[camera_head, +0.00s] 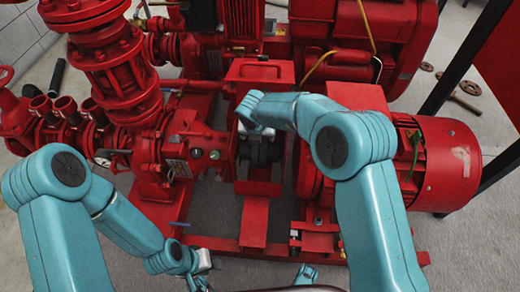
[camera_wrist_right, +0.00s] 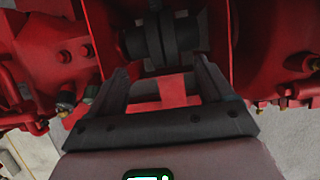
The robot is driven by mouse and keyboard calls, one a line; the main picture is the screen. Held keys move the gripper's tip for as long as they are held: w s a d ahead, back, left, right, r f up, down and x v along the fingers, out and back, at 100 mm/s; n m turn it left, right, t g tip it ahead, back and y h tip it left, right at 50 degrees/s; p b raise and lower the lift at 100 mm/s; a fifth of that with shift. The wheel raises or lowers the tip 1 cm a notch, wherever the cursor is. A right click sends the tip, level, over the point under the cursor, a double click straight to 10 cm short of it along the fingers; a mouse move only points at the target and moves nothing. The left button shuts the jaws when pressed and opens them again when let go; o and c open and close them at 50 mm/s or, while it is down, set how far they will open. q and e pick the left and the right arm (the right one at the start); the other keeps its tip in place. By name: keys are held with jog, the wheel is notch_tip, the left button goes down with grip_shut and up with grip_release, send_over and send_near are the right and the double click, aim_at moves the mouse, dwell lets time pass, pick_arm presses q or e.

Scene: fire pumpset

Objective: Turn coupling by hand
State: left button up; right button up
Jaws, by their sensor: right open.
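The coupling (camera_head: 262,152) is a dark, short cylinder between the red pump and the red motor, in a gap in the red frame. In the right wrist view the coupling (camera_wrist_right: 160,40) lies just beyond my fingertips, roughly centred between them. My right gripper (camera_wrist_right: 160,66) is open with nothing between its fingers. In the head view my right wrist reaches over the coupling and hides part of it; my right gripper (camera_head: 259,132) is hard to make out there. My left gripper (camera_head: 202,268) is low in front of the pumpset, away from the coupling; its fingers are unclear.
The red pump (camera_head: 190,145) stands left of the coupling and the finned red motor (camera_head: 440,160) right of it. A red pipe column (camera_head: 110,60) rises at the left. A dark post (camera_head: 470,55) stands at the right. Grey floor (camera_head: 440,245) is clear at the lower right.

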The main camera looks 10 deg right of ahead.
aim_at(260, 146)
jog(key=b+x, duration=0.3)
jog(key=x, duration=0.8)
jog(key=shift+d+b, duration=0.2)
jog(key=shift+b, duration=0.1)
jog(key=shift+f, duration=0.1)
jog(key=c, duration=1)
